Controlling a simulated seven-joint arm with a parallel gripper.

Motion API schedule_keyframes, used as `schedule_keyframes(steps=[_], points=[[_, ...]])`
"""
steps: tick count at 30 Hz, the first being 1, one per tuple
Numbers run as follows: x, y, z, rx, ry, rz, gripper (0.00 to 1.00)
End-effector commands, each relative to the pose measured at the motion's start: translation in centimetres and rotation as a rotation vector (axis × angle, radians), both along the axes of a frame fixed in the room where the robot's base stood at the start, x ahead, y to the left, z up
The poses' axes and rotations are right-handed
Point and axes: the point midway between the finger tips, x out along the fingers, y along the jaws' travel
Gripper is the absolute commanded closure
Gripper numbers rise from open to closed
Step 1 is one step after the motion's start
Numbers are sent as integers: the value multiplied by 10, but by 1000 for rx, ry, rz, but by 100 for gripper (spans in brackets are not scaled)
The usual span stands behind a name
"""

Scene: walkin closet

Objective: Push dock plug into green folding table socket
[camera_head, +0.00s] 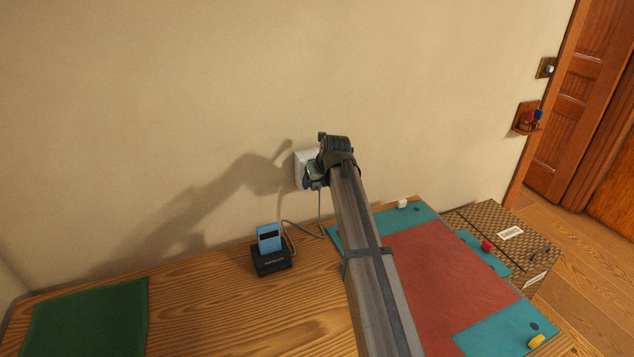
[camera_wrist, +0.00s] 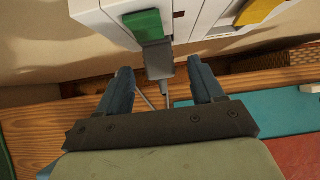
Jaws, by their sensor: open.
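A white socket unit (camera_head: 300,168) is fixed to the wall, partly hidden behind my arm. In the wrist view the white socket unit (camera_wrist: 102,20) carries a green patch (camera_wrist: 145,25). A grey plug (camera_wrist: 160,66) sits right below the green patch, against the unit's underside or face; I cannot tell how deep it is seated. My gripper (camera_wrist: 159,80) is open, with one finger on each side of the plug and visible gaps to it. In the head view my gripper (camera_head: 316,172) is at the unit. The dock (camera_head: 272,263) stands on the table, its cable (camera_head: 320,222) running up to the unit.
A blue phone (camera_head: 269,237) stands in the dock. The wooden table (camera_head: 200,310) has a green mat (camera_head: 88,318) at left and a red-and-teal board (camera_head: 440,270) at right. A patterned box (camera_head: 515,222) is beyond. A yellow patch (camera_wrist: 257,10) shows on the white fixture.

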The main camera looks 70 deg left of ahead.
Motion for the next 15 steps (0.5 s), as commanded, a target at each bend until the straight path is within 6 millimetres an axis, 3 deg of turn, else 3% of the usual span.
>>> schedule_keyframes(steps=[15], points=[[0,-55,78,2,-1,-1,33]])
